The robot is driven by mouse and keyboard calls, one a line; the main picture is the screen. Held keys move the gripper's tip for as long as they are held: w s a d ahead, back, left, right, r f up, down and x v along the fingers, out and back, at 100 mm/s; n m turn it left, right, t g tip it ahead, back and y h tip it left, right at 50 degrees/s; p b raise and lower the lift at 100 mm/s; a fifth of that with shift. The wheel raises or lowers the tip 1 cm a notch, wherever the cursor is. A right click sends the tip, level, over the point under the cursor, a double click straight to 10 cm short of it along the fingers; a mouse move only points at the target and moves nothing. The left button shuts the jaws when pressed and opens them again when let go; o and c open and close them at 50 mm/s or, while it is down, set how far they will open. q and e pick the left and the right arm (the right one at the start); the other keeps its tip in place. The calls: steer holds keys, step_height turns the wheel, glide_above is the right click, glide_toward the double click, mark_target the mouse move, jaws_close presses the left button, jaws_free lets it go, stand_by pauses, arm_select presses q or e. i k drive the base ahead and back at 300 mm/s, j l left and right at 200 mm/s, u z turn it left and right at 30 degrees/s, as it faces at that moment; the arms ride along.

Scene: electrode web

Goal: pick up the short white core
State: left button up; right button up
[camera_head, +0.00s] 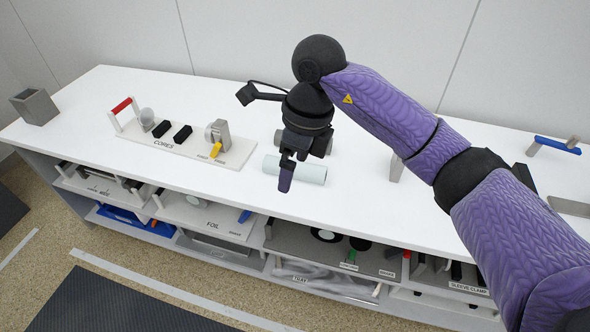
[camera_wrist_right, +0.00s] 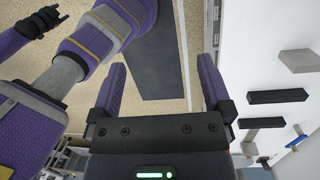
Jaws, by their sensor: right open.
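A pale, whitish cylinder (camera_head: 312,173), which looks like the short white core, lies on its side on the white table in the head view. My right gripper (camera_head: 286,174) hangs over its left half and hides part of it; I cannot tell whether they touch. In the right wrist view the two purple fingers of my right gripper (camera_wrist_right: 163,80) stand wide apart with nothing between them. The core does not show there.
A grey cylinder (camera_head: 325,147) lies just behind the core, partly hidden by my wrist. A CORES board (camera_head: 180,147) with black blocks and a grey fixture stands to the left. Shelves with labelled items lie below the table's front edge.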

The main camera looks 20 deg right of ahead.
mark_target(305, 171)
steer(key=i+l, duration=0.25)
steer(key=i, duration=0.2)
steer(key=i+l, duration=0.2)
steer(key=i, duration=0.3)
